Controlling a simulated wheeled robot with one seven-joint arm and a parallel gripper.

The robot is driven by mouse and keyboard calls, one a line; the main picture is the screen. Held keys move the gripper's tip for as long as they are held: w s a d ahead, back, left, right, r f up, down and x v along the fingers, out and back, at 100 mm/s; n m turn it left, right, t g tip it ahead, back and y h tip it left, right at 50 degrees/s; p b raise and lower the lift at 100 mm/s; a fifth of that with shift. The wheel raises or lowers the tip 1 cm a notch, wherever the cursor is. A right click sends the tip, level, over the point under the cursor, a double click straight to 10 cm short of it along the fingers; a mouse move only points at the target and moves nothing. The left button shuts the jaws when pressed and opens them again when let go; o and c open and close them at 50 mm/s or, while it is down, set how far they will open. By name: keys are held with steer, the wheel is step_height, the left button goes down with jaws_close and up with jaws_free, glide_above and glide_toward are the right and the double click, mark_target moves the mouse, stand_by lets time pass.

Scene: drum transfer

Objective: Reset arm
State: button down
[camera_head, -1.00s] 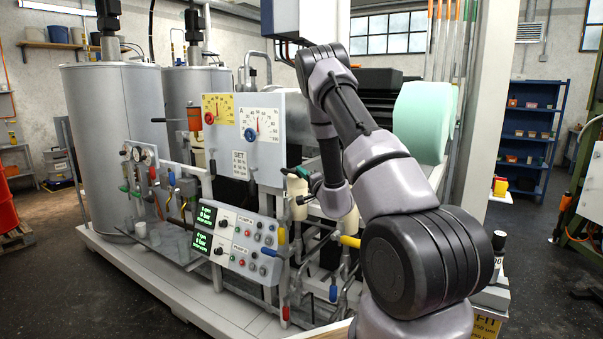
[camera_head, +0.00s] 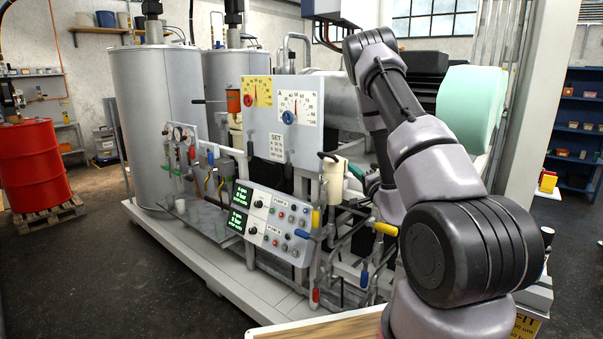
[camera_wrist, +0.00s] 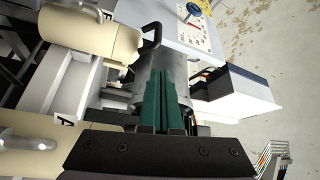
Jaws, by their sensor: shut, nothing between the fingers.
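My arm reaches from the lower right of the head view over the machine's front right. My gripper's green fingers show in the wrist view (camera_wrist: 160,85) pressed together, with nothing between them. In the head view my gripper (camera_head: 358,172) is partly hidden behind my arm; its green fingers show beside a cream cylinder (camera_head: 334,180). In the wrist view a cream cylinder (camera_wrist: 95,35) lies to the upper left of the fingers, apart from them in the picture. A dial panel (camera_wrist: 190,30) shows beyond the fingertips.
The machine (camera_head: 225,268) stands on a pale base, with grey tanks (camera_head: 150,110), a dial board (camera_head: 290,140) and a control panel (camera_head: 272,225). Pipes and coloured handles crowd around my gripper. A red drum (camera_head: 35,170) stands on a pallet at the left. The dark floor in front is clear.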

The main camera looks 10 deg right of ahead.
steer(key=a+r+n+g+y, duration=0.1)
steer(key=a+r+y, duration=0.4)
steer(key=a+r, duration=0.2)
steer(key=s+a+r+n+g+y, duration=0.85)
steer(key=s+a+r+g, duration=0.35)
steer(key=s+a+g, duration=0.3)
steer(key=s+n+g+h, duration=0.1)
steer(key=s+g+h, duration=0.35)
steer(key=s, duration=0.85)
steer(key=s+d+r+m+t+h, duration=0.2)
steer(key=s+d+r+t+h, duration=0.1)
steer(key=d+t+h, duration=0.5)
steer(key=shift+d+r+h, duration=0.6)
steer(key=shift+d+h, duration=0.1)
steer(key=shift+h, duration=0.4)
